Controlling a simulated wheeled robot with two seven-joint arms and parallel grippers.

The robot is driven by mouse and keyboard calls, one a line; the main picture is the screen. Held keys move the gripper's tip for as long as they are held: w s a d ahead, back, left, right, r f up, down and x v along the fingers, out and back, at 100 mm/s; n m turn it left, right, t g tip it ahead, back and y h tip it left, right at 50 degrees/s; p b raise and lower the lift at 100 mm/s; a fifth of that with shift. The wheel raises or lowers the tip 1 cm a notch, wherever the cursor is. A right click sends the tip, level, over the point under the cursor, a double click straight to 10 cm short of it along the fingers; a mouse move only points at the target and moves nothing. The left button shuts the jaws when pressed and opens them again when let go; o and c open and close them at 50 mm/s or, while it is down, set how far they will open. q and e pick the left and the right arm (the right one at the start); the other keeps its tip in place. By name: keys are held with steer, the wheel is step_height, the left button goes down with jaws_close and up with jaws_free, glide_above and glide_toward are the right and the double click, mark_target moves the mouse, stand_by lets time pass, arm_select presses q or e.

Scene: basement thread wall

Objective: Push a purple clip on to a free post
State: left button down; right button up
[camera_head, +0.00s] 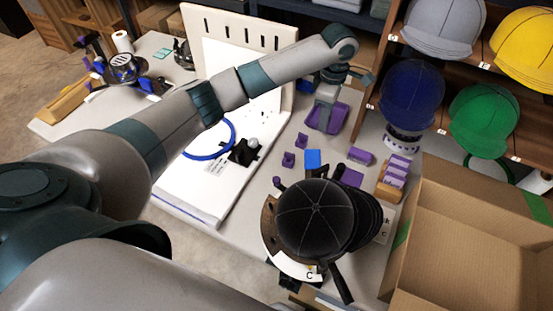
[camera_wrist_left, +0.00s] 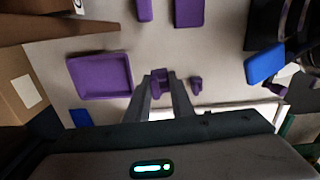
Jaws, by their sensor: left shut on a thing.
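My left gripper (camera_head: 323,119) reaches down over the worktop at a purple tray (camera_head: 341,116). In the left wrist view, its fingers (camera_wrist_left: 161,88) are shut on a small purple clip (camera_wrist_left: 161,75), which shows between the tips. A second purple clip (camera_wrist_left: 196,85) lies just right of the fingers, apart from them. The tray (camera_wrist_left: 100,58) is left of the fingers in that view. In the head view, small purple clips (camera_head: 288,160) (camera_head: 302,140) stand on the worktop right of the white board (camera_head: 190,190). I cannot make out a free post. My right gripper is not in view.
A black cap (camera_head: 315,215) on a stand fills the front of the worktop. Purple blocks (camera_head: 360,155) and a blue block (camera_head: 313,159) lie behind it. A cardboard box (camera_head: 475,245) is at the right. A blue cable (camera_head: 207,157) loops on the white board.

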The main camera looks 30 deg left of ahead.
arm_select(q)
steer(key=s+r+m, duration=0.4)
steer(key=s+m, duration=0.5)
steer(key=s, duration=0.1)
steer(key=s+r+m, duration=0.5)
steer(key=s+m, duration=0.5)
steer(key=s, duration=0.1)
steer(key=shift+a, duration=0.35)
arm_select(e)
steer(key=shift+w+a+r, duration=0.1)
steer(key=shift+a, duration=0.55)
